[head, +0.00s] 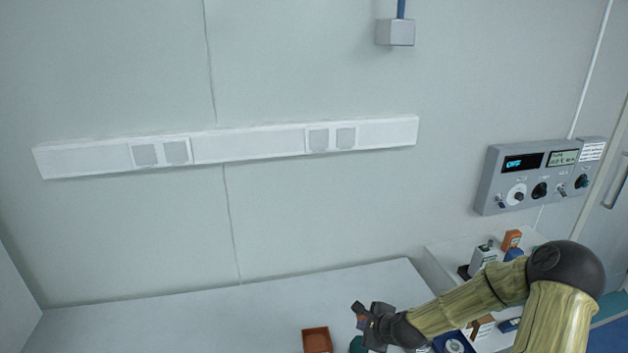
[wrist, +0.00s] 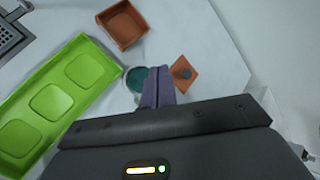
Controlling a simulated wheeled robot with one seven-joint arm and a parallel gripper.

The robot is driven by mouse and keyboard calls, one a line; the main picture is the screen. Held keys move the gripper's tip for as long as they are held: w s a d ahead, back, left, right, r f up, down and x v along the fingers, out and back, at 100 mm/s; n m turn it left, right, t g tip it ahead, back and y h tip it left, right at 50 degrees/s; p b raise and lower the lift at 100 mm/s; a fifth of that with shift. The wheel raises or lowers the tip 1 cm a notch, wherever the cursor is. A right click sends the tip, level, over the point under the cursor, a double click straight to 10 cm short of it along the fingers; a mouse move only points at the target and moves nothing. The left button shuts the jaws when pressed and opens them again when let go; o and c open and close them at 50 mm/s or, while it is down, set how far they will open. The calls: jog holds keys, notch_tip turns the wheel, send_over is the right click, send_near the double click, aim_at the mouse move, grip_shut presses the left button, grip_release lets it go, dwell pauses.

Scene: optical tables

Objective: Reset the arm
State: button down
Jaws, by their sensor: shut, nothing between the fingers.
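My arm (head: 470,305) reaches in from the lower right of the head view, bent at a dark round joint. My gripper (head: 362,315) is over the near part of the white table (head: 190,308). In the wrist view my gripper (wrist: 158,72) is shut, its two purple-grey fingers together with nothing between them.
A dark grid plate (wrist: 10,38) is at upper left. A control panel (head: 530,175) hangs on the wall.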

jog(key=s+r+n+g+h, duration=0.2)
jog(key=s+r+n, duration=0.5)
jog(key=s+n, duration=0.3)
jog(key=s+r+n+g+h, duration=0.1)
jog(key=s+r+n+g, duration=0.2)
jog(key=s+r+n, duration=0.4)
jog(key=s+n, duration=0.4)
jog(key=shift+s+r+h, duration=0.15)
jog(key=shift+h, duration=0.25)
jog(key=shift+a, duration=0.1)
